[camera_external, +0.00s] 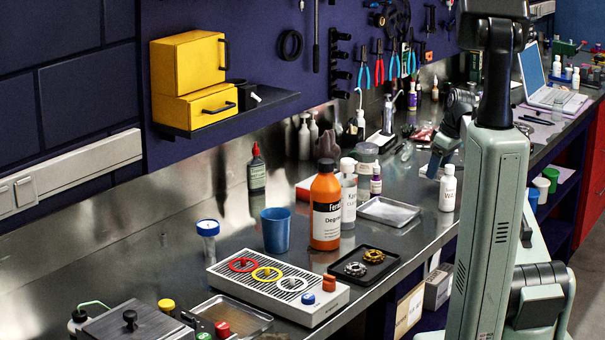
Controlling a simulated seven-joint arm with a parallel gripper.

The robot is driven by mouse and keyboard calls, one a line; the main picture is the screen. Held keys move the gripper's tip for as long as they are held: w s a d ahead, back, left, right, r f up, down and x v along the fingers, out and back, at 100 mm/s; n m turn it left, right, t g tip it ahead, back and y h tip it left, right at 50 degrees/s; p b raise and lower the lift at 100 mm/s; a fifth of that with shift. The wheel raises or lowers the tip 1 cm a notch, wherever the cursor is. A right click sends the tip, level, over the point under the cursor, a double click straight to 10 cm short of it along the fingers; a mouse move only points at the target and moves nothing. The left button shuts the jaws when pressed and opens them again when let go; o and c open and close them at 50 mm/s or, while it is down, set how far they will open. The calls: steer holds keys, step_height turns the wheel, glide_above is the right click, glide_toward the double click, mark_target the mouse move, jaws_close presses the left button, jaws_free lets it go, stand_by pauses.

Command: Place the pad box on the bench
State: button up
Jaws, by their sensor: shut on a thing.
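My arm stands large at the right, and its wrist shows behind the upright link, over the back part of the bench (385,241). My gripper (436,165) is low over the bench, up and left of a white bottle (448,188). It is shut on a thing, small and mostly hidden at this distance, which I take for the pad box. I cannot make out its faces or whether it touches the bench top.
An orange degreaser bottle (325,212), a metal tray (388,212), a black tray with two round parts (363,264) and a grey slatted box with coloured rings (277,287) occupy the nearer bench. Tools hang behind. A laptop (540,78) stands far right. Some metal surface is bare.

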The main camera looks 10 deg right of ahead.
mark_target(441, 170)
steer(key=shift+f, duration=2.05)
steer(key=shift+f, duration=0.1)
steer(key=o, duration=1.1)
steer(key=v, duration=1.2)
